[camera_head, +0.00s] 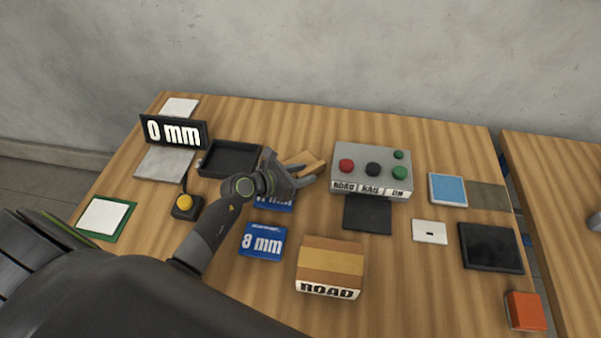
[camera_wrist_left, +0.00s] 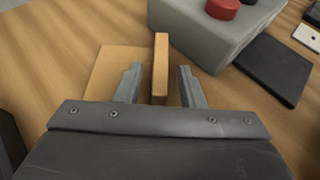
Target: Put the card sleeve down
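The card sleeve appears to be the narrow tan piece (camera_wrist_left: 160,66) standing on edge between my left fingers in the left wrist view. In the head view tan shows beside the fingertips (camera_head: 308,166), where piece and flat patch are hard to separate. My left gripper (camera_wrist_left: 160,86) is open, with a gap on each side of the piece; it also shows in the head view (camera_head: 300,176). The piece's lower end is hidden by the gripper body, so I cannot tell whether it rests on the surface. My right gripper is not in view.
A flat tan patch (camera_wrist_left: 112,70) lies left of the piece. The grey button box (camera_head: 372,160) stands close on the right. A black tray (camera_head: 229,158) is left of the gripper. A blue 8 mm block (camera_head: 263,242) and a ROAD box (camera_head: 331,265) are nearer.

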